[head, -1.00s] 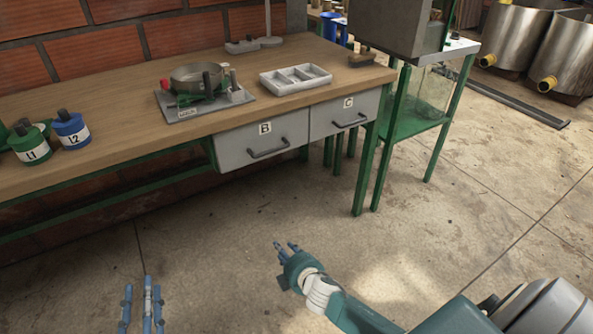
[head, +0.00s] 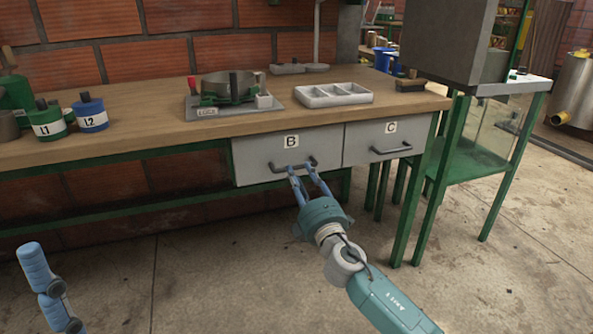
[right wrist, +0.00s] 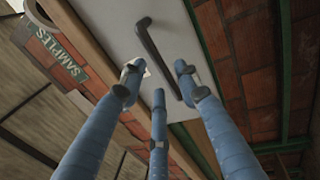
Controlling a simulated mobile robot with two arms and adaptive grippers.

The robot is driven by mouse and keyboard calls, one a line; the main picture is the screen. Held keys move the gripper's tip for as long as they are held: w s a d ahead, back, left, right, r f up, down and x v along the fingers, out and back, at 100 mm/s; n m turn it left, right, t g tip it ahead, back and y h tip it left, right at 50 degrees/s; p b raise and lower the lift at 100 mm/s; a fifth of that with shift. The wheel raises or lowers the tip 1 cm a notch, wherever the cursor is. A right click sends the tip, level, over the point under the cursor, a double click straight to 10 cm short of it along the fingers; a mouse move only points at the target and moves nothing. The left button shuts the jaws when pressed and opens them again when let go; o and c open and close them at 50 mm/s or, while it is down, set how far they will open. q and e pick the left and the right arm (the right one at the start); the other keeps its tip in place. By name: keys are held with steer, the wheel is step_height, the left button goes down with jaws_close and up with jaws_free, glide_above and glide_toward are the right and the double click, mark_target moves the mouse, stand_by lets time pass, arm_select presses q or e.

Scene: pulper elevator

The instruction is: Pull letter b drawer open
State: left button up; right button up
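The grey drawer with the letter B (head: 262,160) sits shut under the bench top. Its dark bar handle (head: 270,168) is on the front face, and it also shows in the right wrist view (right wrist: 152,45). My right gripper (head: 301,168) is open, its blue fingers up at the right part of the handle. In the right wrist view the spread fingertips (right wrist: 158,80) stand near the handle's lower end; I cannot tell whether they touch it. My left gripper (head: 47,288) shows only partly at the lower left, as blue finger parts.
The drawer with the letter C (head: 385,140) is shut beside B on the right. Green table legs (head: 412,205) stand to the right of the drawers. The bench top (head: 160,115) bears jars, a pan device and a white tray (head: 333,94). The floor in front is clear.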

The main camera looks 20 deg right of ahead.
mark_target(296, 168)
steer(key=shift+w+r+b, duration=0.15)
steer(key=shift+w+r, duration=0.05)
steer(key=shift+w, duration=0.8)
steer(key=shift+w+r+b, duration=0.15)
steer(key=shift+w+r, duration=0.05)
steer(key=shift+w, duration=0.8)
jaws_close()
